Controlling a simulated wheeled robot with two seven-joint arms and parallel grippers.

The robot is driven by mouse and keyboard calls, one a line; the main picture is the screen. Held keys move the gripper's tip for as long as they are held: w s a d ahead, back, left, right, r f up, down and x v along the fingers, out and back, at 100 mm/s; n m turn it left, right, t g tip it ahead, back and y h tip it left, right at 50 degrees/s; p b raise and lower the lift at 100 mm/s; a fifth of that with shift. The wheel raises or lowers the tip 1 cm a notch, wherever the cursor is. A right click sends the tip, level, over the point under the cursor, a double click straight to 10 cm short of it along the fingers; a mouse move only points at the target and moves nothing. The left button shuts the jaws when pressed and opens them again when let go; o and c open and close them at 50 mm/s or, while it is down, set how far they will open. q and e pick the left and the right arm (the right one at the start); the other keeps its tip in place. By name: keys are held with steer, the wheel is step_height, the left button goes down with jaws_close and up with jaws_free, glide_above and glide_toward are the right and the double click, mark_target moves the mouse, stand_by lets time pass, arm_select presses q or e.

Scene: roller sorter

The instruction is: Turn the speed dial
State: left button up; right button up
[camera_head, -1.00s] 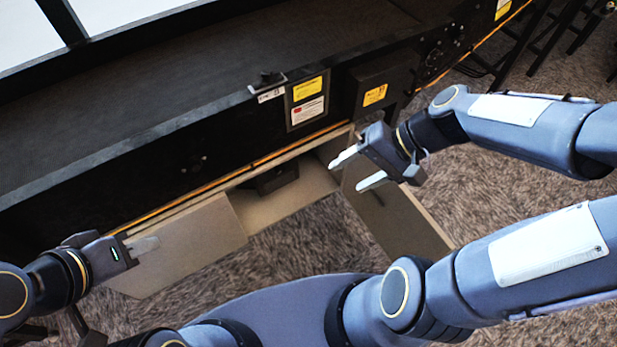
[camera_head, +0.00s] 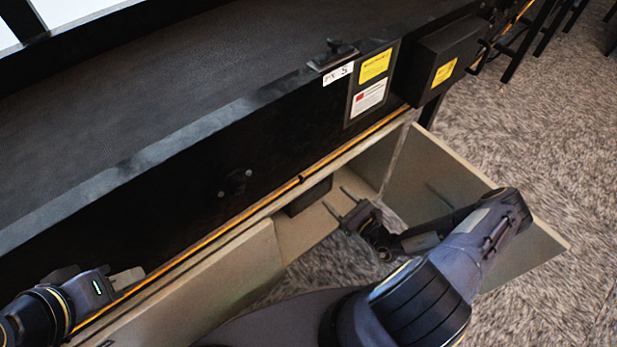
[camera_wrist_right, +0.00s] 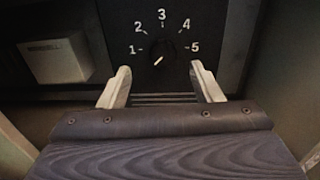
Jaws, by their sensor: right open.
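The speed dial (camera_wrist_right: 163,53) is a small dark knob on a black panel (camera_wrist_right: 215,25), ringed by white numbers 1 to 5. Its pale pointer slants to the lower left, below the 1. My right gripper (camera_wrist_right: 160,70) is open and empty, its pale fingers spread left and right of the dial and lower in the right wrist view; I see no contact. In the head view my right gripper (camera_head: 337,202) reaches into the open cabinet towards a dark box (camera_head: 308,195); the dial face cannot be made out there. My left gripper (camera_head: 125,279) is at far left, its jaw gap unclear.
The open cabinet has a door on the left (camera_head: 200,295) and one on the right (camera_head: 450,185), flanking my right arm. A pale box (camera_wrist_right: 55,60) is left of the dial panel.

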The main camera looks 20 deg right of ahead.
mark_target(320, 183)
steer(key=shift+m+h, duration=0.3)
steer(key=shift+m, duration=0.1)
steer(key=x, duration=0.2)
steer(key=b+x, duration=0.1)
steer(key=x, duration=0.2)
steer(key=f+b+x, duration=0.1)
steer(key=x, duration=0.1)
steer(key=shift+w+a+f, duration=0.1)
steer(key=shift+w, duration=0.2)
steer(key=shift+w+a, duration=0.1)
steer(key=shift+w, duration=0.25)
steer(key=c, duration=1)
steer(key=shift+m, duration=0.4)
steer(key=m+p, duration=0.1)
steer(key=m, duration=0.1)
steer(key=shift+m, duration=0.4)
steer(key=m, duration=0.5)
steer(key=shift+p, duration=0.3)
steer(key=shift+m, duration=0.3)
